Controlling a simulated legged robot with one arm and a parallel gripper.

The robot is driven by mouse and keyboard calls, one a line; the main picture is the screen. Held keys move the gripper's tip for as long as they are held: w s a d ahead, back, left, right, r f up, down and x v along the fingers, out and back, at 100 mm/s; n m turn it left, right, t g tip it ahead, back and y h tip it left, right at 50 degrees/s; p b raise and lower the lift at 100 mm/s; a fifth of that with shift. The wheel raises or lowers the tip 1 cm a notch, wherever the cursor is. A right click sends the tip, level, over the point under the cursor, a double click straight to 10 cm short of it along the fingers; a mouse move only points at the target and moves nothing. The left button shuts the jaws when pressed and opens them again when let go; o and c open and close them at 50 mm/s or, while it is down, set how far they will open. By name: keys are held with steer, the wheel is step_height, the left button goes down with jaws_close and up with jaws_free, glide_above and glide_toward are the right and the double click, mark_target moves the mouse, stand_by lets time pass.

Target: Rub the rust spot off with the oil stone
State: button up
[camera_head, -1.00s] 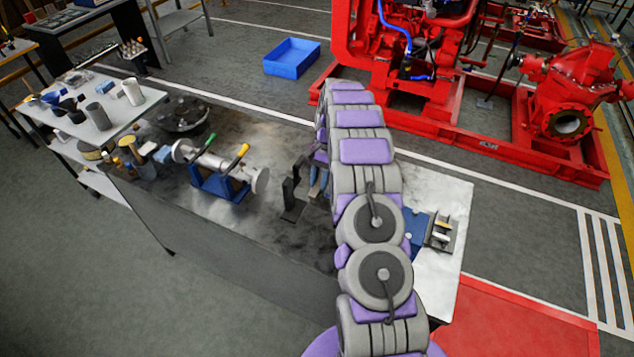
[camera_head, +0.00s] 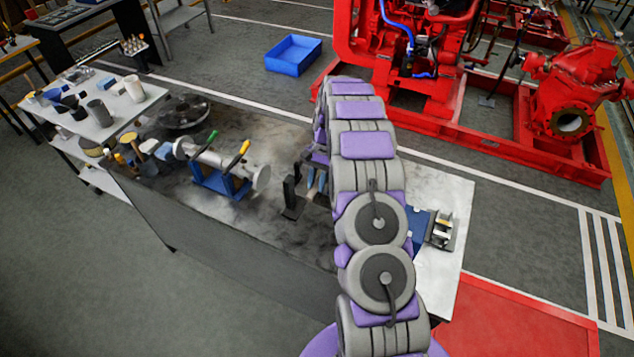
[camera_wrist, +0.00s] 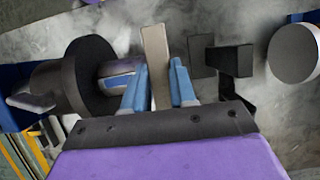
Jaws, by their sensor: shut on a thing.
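My gripper (camera_wrist: 160,88) has blue fingers and is shut on a long, pale beige-grey bar, the oil stone (camera_wrist: 155,55), in the wrist view. The stone sticks out beyond the fingertips. Just left of it is a metal shaft (camera_wrist: 112,70) with a large dark collar (camera_wrist: 91,75). I cannot tell whether stone and shaft touch. No rust spot can be made out. In the head view my gripper (camera_head: 318,180) is low over the bench, partly behind my arm, which hides the shaft and collar.
A black bracket (camera_head: 291,197) stands just left of my gripper; it also shows in the wrist view (camera_wrist: 232,60). Farther left, a metal cylinder (camera_head: 215,160) lies on a blue stand (camera_head: 222,184). A blue vise (camera_head: 420,224) is right of my arm.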

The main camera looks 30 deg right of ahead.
steer(key=shift+r+p, duration=0.9)
steer(key=shift+r, duration=2.2)
steer(key=s+a+f+n+g+h+b, duration=0.1)
steer(key=a+n+b, duration=0.4)
steer(key=a, duration=0.3)
steer(key=s+a+f+n+h+b, duration=0.2)
steer(key=a+n+b, duration=0.3)
steer(key=a, duration=0.3)
steer(key=shift+s+a+g+h, duration=0.3)
steer(key=shift+g, duration=0.1)
steer(key=shift+d, duration=0.15)
steer(key=shift+a+r, duration=0.1)
steer(key=shift+a, duration=0.1)
